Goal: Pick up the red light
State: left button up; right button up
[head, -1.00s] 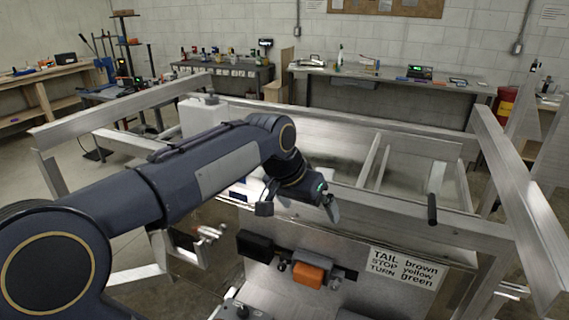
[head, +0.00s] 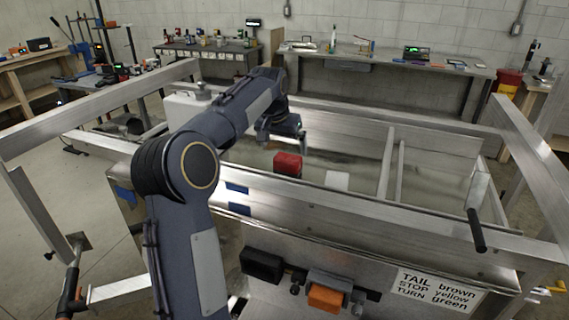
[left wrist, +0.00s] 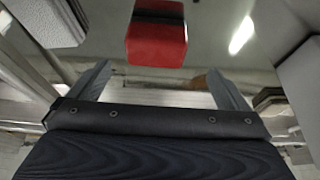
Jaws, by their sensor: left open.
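The red light (head: 288,164) is a small red block with a dark top. It sits inside the aluminium trailer bed, just behind the front rail, left of a white block. My left gripper (head: 304,142) is above and behind it in the head view, with its jaw pointing down. In the left wrist view the red light (left wrist: 156,40) lies beyond the two spread fingers (left wrist: 168,82), roughly centred between them, and nothing is between the fingers. My right gripper is not in view.
The trailer's front rail (head: 350,204) runs close to my arm. A white block (head: 337,181) stands right of the red light. A white container (head: 188,108) is at the left. An orange light (head: 325,298) and a black box (head: 262,264) are on the front panel.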

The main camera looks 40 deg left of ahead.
aim_at(288, 157)
pick_arm(q)
jog(key=x, duration=0.4)
jog(key=p+x, duration=0.1)
jog(key=x, duration=0.1)
jog(key=shift+w+d+f, duration=0.1)
jog(key=shift+d+f, duration=0.05)
jog(key=shift+d, duration=0.1)
jog(key=shift+c, duration=0.5)
jog(key=c, duration=0.9)
jog(key=shift+c, duration=0.7)
